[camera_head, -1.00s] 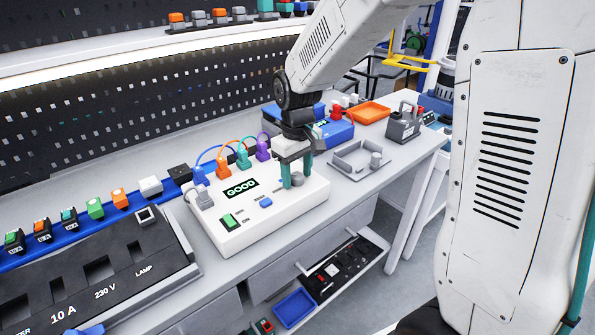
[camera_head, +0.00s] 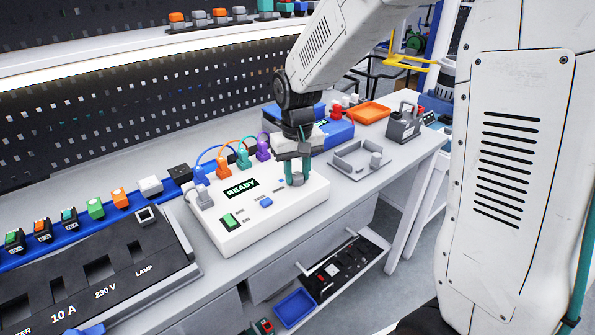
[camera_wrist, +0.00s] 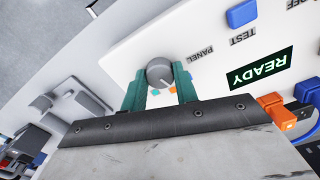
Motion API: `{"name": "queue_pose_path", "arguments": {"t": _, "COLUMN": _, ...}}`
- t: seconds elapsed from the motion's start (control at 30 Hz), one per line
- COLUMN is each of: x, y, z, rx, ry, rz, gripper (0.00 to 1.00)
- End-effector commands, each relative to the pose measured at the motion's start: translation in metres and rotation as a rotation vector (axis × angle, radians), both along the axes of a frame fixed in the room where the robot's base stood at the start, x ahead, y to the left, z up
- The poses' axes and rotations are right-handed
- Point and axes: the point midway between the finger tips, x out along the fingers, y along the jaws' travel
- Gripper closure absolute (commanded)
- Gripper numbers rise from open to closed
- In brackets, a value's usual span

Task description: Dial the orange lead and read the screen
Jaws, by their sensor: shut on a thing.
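The white tester box (camera_head: 270,222) stands on the bench with its dark screen (camera_head: 241,188) reading READY; the screen also shows in the wrist view (camera_wrist: 259,70). My gripper (camera_head: 297,180) points down at the right part of the box. In the wrist view its green fingers (camera_wrist: 160,85) are shut on the grey round dial (camera_wrist: 159,72), one on each side. The orange lead (camera_head: 221,169) is plugged in at the back of the box, between the blue (camera_head: 199,175) and green (camera_head: 242,158) leads.
A purple lead (camera_head: 263,150) sits near my gripper. A blue TEST button (camera_wrist: 241,13) and a green switch (camera_head: 229,221) are on the box. A grey tray (camera_head: 358,160) lies to the right. A dark panel (camera_head: 95,275) stands left.

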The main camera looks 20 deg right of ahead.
Motion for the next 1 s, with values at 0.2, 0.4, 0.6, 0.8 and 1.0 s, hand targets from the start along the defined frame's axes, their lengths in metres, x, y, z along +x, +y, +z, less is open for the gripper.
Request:
{"name": "queue_pose_path", "arguments": {"t": 0.2, "x": 0.0005, "y": 0.0001, "z": 0.0007, "rx": 0.000, "ry": -0.002, "rz": -0.156, "gripper": 0.93}}
{"name": "queue_pose_path", "arguments": {"t": 0.4, "x": 0.0006, "y": 0.0002, "z": 0.0007, "rx": 0.000, "ry": -0.002, "rz": -0.261, "gripper": 0.93}}
{"name": "queue_pose_path", "arguments": {"t": 0.6, "x": 0.0006, "y": 0.0003, "z": 0.0008, "rx": 0.000, "ry": -0.002, "rz": -0.318, "gripper": 0.93}}
{"name": "queue_pose_path", "arguments": {"t": 0.8, "x": 0.0007, "y": 0.0004, "z": 0.0008, "rx": 0.000, "ry": -0.002, "rz": -0.336, "gripper": 0.93}}
{"name": "queue_pose_path", "arguments": {"t": 1.0, "x": 0.0008, "y": 0.0004, "z": 0.0009, "rx": 0.000, "ry": -0.003, "rz": -0.336, "gripper": 0.93}}
